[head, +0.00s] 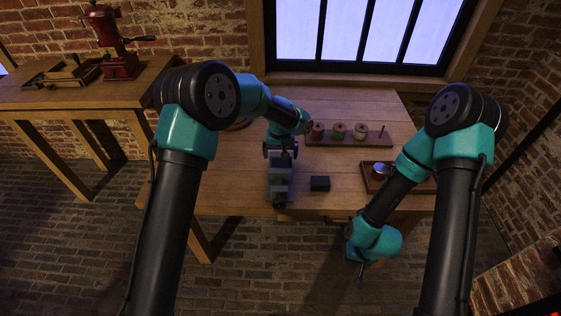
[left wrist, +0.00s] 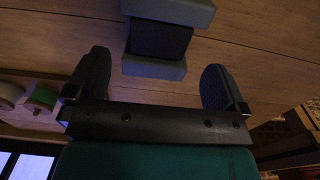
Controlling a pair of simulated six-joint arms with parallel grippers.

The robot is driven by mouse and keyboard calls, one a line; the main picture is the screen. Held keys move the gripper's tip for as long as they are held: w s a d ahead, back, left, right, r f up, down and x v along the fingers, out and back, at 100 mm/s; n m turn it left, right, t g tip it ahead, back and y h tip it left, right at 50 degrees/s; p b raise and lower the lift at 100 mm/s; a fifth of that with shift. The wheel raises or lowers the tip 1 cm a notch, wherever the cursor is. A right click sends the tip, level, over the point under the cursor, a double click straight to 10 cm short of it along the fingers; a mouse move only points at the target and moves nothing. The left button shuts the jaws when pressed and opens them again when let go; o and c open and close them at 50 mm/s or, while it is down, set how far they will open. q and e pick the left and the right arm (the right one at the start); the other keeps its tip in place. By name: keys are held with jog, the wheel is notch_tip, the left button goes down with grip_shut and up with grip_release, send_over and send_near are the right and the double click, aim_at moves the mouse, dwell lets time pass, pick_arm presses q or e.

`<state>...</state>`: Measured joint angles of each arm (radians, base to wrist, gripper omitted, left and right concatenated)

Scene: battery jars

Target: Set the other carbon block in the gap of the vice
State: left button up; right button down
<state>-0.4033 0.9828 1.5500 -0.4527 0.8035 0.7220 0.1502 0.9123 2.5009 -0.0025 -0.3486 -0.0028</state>
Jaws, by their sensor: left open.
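The vice (head: 280,188) stands near the front edge of the table, with grey jaws that also show in the left wrist view (left wrist: 154,68). A dark piece (left wrist: 160,40) sits between the jaws there; I cannot tell if it is a carbon block or the vice bed. A black carbon block (head: 320,184) lies on the table just right of the vice. My left gripper (head: 281,154) is open and empty at the far end of the vice, its fingers apart in the left wrist view (left wrist: 157,62). My right gripper (head: 360,278) hangs low before the table's front edge, too small to read.
A wooden rack (head: 350,142) with several spools stands behind the block. A side table (head: 30,99) with a red grinder (head: 119,67) stands at the left. Table around the block is clear.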

aim_at(280, 163)
pick_arm(q)
notch_tip(280, 163, up, 6)
jog(key=shift+f, duration=0.25)
